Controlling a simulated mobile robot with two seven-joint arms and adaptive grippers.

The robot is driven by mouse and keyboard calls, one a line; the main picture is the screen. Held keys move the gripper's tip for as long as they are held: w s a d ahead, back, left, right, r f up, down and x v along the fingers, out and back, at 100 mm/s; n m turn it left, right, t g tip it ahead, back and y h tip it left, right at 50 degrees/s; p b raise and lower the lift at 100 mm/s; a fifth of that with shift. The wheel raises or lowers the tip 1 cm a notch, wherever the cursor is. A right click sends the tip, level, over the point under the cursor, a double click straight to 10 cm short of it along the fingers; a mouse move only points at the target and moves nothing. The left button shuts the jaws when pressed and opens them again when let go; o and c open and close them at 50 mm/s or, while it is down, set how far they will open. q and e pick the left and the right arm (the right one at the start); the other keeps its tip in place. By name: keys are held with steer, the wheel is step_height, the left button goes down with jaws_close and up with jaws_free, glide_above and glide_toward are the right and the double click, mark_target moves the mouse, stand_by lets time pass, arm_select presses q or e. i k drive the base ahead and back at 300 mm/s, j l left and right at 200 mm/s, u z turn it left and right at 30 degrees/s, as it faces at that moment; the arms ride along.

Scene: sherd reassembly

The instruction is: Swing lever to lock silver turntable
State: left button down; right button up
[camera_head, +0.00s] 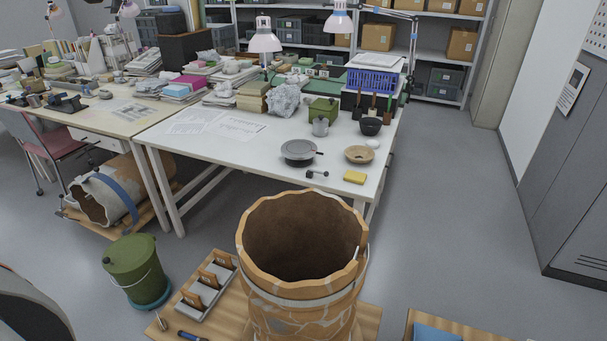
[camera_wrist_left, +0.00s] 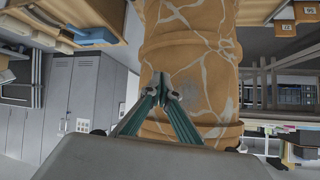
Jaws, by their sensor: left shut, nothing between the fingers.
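A large orange-brown jar (camera_head: 300,290) with pale mended cracks stands upright at the bottom centre of the head view. Its foot is cut off by the lower edge. A round silver-grey disc (camera_head: 298,150) with a dark edge lies on the white table; I cannot tell whether it is the turntable. My left gripper (camera_wrist_left: 161,82) is shut and empty in the left wrist view, in front of the jar's cracked wall (camera_wrist_left: 190,60). I cannot tell whether it touches the wall. My right gripper is not in view.
A wooden board (camera_head: 235,310) beside the jar bears a grey sherd holder (camera_head: 206,287). A green bucket (camera_head: 133,262) stands to the left. The white table (camera_head: 225,152) carries a yellow sponge (camera_head: 355,177) and a bowl (camera_head: 359,154).

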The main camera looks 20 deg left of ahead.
mark_target(325, 173)
steer(key=j, duration=1.05)
steer(key=k+j, duration=0.1)
steer(key=j, duration=0.95)
